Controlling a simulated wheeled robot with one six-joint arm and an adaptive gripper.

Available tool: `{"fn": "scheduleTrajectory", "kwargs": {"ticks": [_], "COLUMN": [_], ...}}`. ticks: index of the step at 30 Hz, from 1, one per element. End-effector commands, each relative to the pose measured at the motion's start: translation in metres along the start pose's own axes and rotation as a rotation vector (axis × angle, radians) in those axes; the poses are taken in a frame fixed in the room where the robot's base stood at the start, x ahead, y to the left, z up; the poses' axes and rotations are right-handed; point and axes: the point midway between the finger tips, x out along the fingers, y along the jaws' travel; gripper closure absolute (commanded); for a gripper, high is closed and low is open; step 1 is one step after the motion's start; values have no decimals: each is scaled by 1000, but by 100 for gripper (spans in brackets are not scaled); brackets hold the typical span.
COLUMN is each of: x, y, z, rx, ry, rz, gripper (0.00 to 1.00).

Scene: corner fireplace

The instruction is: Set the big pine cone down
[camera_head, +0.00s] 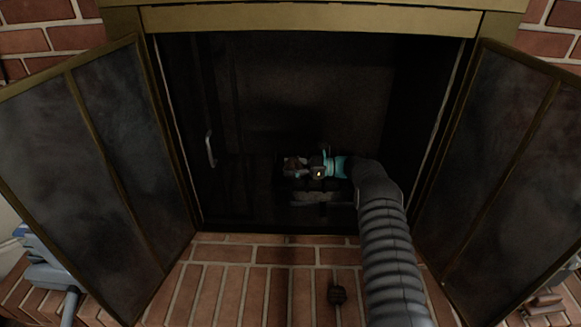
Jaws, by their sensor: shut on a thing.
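My gripper (305,167) is inside the dark firebox, at the end of my arm reaching in from the lower right. It is shut on a small brownish thing at its left end, which seems to be the big pine cone (291,165). The fingers and the dim light hide much of it. The held thing is just above or against the pale logs (318,196); I cannot tell whether it touches them.
Two glass doors stand open, left (90,170) and right (500,160). The firebox floor left of the logs looks clear but dark.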

Motion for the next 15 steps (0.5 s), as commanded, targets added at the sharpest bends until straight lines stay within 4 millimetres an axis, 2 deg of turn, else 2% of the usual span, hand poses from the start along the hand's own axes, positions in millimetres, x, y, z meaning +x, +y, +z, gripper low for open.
{"fn": "scheduleTrajectory", "kwargs": {"ticks": [8, 9, 12, 15], "x": [0, 0, 0, 0], "y": [0, 0, 0, 0], "z": [-2, -2, -1, -1], "rx": [-1, -1, 0, 0], "ry": [0, 0, 0, 0], "rz": [0, 0, 0, 0], "gripper": [82, 37, 17, 17]}}
